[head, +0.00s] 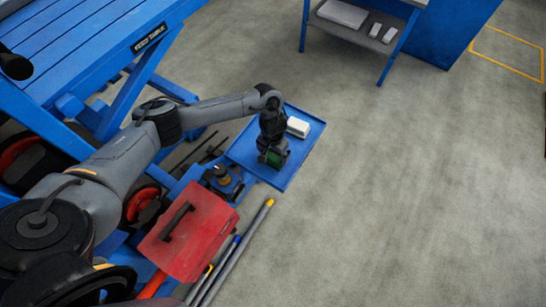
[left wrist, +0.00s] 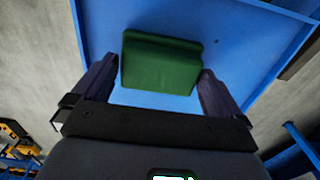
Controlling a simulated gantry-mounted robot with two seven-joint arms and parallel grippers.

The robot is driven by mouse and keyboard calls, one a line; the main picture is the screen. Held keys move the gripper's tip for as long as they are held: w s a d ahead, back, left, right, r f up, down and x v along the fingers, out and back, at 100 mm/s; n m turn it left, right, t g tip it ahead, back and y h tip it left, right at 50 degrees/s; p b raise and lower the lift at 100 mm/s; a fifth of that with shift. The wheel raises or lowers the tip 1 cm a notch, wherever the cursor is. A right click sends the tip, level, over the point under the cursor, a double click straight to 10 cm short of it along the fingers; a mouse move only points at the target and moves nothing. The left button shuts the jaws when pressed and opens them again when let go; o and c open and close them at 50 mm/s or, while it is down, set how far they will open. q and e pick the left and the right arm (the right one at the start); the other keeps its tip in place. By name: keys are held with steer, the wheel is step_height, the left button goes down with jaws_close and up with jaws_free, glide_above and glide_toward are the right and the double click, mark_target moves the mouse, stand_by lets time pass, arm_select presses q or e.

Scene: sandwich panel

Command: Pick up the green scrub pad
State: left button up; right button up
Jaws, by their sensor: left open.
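The green scrub pad (left wrist: 160,64) is a dark green block on the blue tray (left wrist: 232,55) in the left wrist view. In the head view the pad (head: 272,158) shows only in part, under my left gripper (head: 274,160). In the left wrist view my left gripper (left wrist: 158,90) is open. Its two fingers stand to the left and right of the near part of the pad. I cannot tell whether either finger touches it. My right gripper is in neither view.
A white block (head: 298,127) lies on the blue tray (head: 310,143) beside my left gripper. A red toolbox (head: 188,232), long poles (head: 240,245) and a blue feed table (head: 75,45) are to the left. The floor right of the tray is clear.

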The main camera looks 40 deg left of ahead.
mark_target(274, 155)
arm_select(q)
steer(key=shift+c, duration=0.5)
steer(key=c, duration=0.7)
steer(key=shift+r, duration=0.2)
steer(key=shift+r, duration=0.5)
steer(key=r, duration=0.1)
steer(key=r+p, duration=0.1)
steer(key=r, duration=0.1)
steer(key=shift+d+r, duration=0.2)
steer(key=shift+d, duration=0.1)
steer(key=shift+w+d+r+p, duration=0.2)
steer(key=shift+d+r+p, duration=0.75)
steer(key=shift+d, duration=0.9)
steer(key=shift+w+d+r+p, duration=0.15)
steer(key=shift+d+r+p, duration=0.5)
steer(key=shift+d+r, duration=0.85)
steer(key=shift+w+d+r+p, duration=0.2)
steer(key=shift+d+r+p, duration=0.55)
steer(key=shift+d, duration=1.45)
